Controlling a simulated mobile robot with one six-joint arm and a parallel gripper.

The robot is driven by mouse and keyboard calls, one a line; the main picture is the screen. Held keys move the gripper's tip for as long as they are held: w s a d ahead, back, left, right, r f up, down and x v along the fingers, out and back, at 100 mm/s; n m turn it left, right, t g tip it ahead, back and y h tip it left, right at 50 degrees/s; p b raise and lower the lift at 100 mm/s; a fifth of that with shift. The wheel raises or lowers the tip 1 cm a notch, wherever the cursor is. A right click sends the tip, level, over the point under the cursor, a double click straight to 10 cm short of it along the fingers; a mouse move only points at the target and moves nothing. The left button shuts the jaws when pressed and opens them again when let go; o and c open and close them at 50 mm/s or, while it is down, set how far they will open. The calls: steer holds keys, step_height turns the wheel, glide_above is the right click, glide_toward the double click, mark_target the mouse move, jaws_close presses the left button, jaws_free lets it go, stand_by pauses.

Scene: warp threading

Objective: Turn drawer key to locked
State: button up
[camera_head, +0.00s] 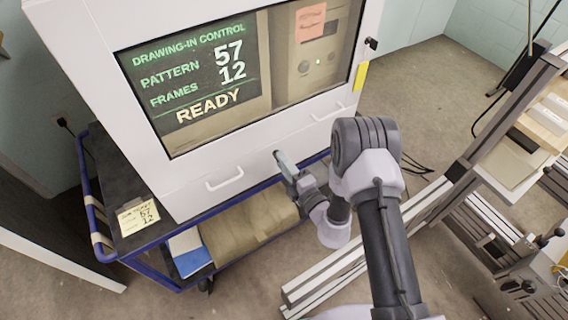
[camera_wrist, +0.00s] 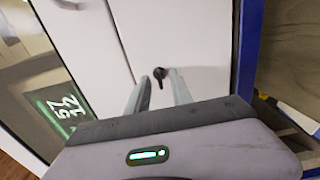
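A small dark key (camera_wrist: 160,75) sits in the lock on the white drawer front (camera_wrist: 190,35) in the wrist view. Its narrow part points down in that picture. My gripper (camera_wrist: 157,88) is open, with one pale fingertip on each side of the key in the picture. I cannot tell how far the tips are from the drawer face, and no contact is clear. In the head view my gripper (camera_head: 279,157) is at the cabinet's lower front, between two drawer handles (camera_head: 225,179). The key cannot be made out in that view.
The white cabinet's screen (camera_head: 215,75) reads "READY". The cabinet stands on a blue-framed cart (camera_head: 95,205) with a brown bundle (camera_head: 245,228) and a blue-and-white item (camera_head: 190,252) below. A metal frame (camera_head: 450,180) stands at the right. Some floor between is open.

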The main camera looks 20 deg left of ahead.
jaws_close()
steer(key=shift+n, duration=0.3)
steer(key=n+b, duration=0.3)
steer(key=n, duration=1.4)
steer(key=shift+b, duration=0.3)
steer(key=shift+n, duration=0.3)
stand_by(0.3)
jaws_free()
